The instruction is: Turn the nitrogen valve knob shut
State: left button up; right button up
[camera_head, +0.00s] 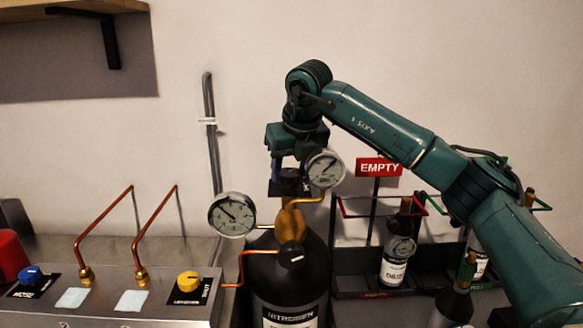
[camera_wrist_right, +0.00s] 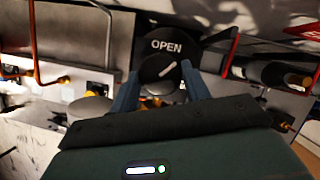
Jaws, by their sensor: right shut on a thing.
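The nitrogen cylinder (camera_head: 268,272) is dark, with a white-lettered label, and stands upright at the bottom middle of the head view. The black valve knob (camera_head: 288,187) is on top of its brass valve. My right gripper (camera_head: 280,172) comes down on the knob from above and is shut on it. In the wrist view, the blue fingers of the right gripper (camera_wrist_right: 160,76) stand on both sides of the round knob (camera_wrist_right: 158,68). The knob has a slanted white pointer line. A black disc (camera_wrist_right: 178,45) behind it reads OPEN. My left gripper is out of view.
A round gauge (camera_head: 232,214) sits left of the valve, another (camera_head: 325,168) close beside my right gripper. A steel panel (camera_head: 110,308) with blue and yellow knobs is at left. A rack (camera_head: 345,285) with smaller bottles and a red EMPTY sign (camera_head: 379,168) is at right.

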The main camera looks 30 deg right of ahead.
jog(key=m+h, duration=0.1)
jog(key=m, duration=0.1)
jog(key=m+h, duration=0.1)
jog(key=m, duration=0.2)
jog(key=shift+a+m+g, duration=0.2)
jog(key=shift+m+g, duration=0.1)
jog(key=shift+w+m+g+h, duration=0.1)
jog(key=shift+m+g+h, duration=0.25)
jog(key=shift+m, duration=0.75)
jog(key=shift+w+m+g+h, duration=0.1)
jog(key=shift+m+g+h, duration=0.2)
jog(key=shift+m, duration=0.8)
jog(key=o, duration=1)
jog(key=shift+s+a+r, duration=0.1)
jog(key=p+v, duration=0.1)
jog(key=v, duration=1.2)
jog(key=shift+p, duration=0.35)
